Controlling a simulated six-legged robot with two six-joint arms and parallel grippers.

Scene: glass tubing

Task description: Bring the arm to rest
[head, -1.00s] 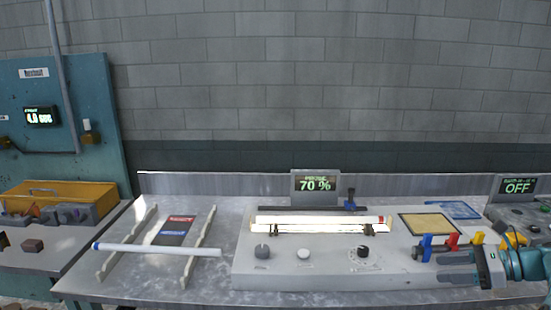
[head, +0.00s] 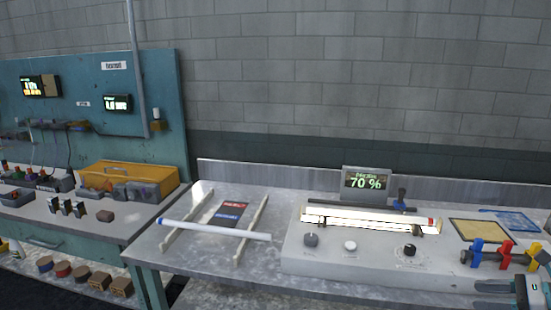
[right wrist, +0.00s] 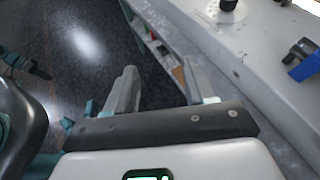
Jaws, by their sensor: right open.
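My right gripper (head: 492,294) is at the lower right of the head view, in front of the burner box's right end. In the right wrist view its two fingers (right wrist: 165,88) stand apart with nothing between them, beside the front edge of the bench. A glass tube (head: 215,229) with a blue end lies across two rails. Another tube (head: 370,219) with a red-marked end lies over the brightly glowing slot of the burner box (head: 300,262). The display (head: 367,181) reads 70 %.
Blue, red and yellow clamps (head: 507,252) stand close behind my right gripper. A tan pad (head: 485,231) lies behind them. A yellow toolbox (head: 128,175) and small blocks sit on the left bench. Dark floor (right wrist: 60,60) shows beside the bench in the right wrist view.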

